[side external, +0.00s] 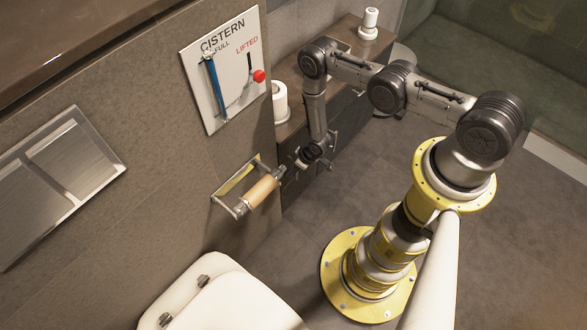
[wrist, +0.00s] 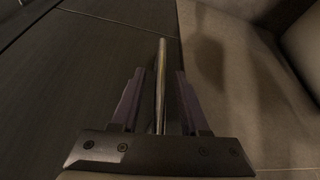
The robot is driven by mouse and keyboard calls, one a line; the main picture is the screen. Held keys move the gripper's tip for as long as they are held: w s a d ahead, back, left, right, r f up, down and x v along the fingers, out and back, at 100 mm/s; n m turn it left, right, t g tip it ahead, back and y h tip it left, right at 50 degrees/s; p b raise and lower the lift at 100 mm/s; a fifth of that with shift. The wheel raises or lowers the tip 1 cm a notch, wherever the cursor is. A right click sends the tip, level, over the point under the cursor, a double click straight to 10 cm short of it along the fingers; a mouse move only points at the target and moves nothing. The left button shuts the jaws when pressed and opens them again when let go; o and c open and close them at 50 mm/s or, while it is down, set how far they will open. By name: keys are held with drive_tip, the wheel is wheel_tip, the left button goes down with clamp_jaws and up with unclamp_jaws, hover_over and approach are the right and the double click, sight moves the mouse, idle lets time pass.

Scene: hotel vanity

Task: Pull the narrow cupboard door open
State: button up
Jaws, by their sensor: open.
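My gripper (side external: 310,156) is low in front of the dark cupboard front (side external: 345,122) under the counter, close to the wall with the paper roll. In the wrist view my gripper (wrist: 160,95) has its two dark fingers apart. A thin upright metal bar (wrist: 161,75), apparently the door's handle, stands between them with a gap on each side. The dark wood-grained panel of the narrow door (wrist: 85,85) fills the left of that view and looks shut. In the side view the handle is too small or hidden to make out.
A paper roll on its holder (side external: 259,192) juts from the wall just left of my gripper. A toilet (side external: 235,300) stands at the bottom. White rolls (side external: 280,100) stand on the counter (side external: 292,128). Grey floor (side external: 320,205) is open in front of the cupboard.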

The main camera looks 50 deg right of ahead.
drive_tip(key=shift+w+f, duration=0.2)
drive_tip(key=shift+f, duration=0.3)
clamp_jaws()
idle(1.2)
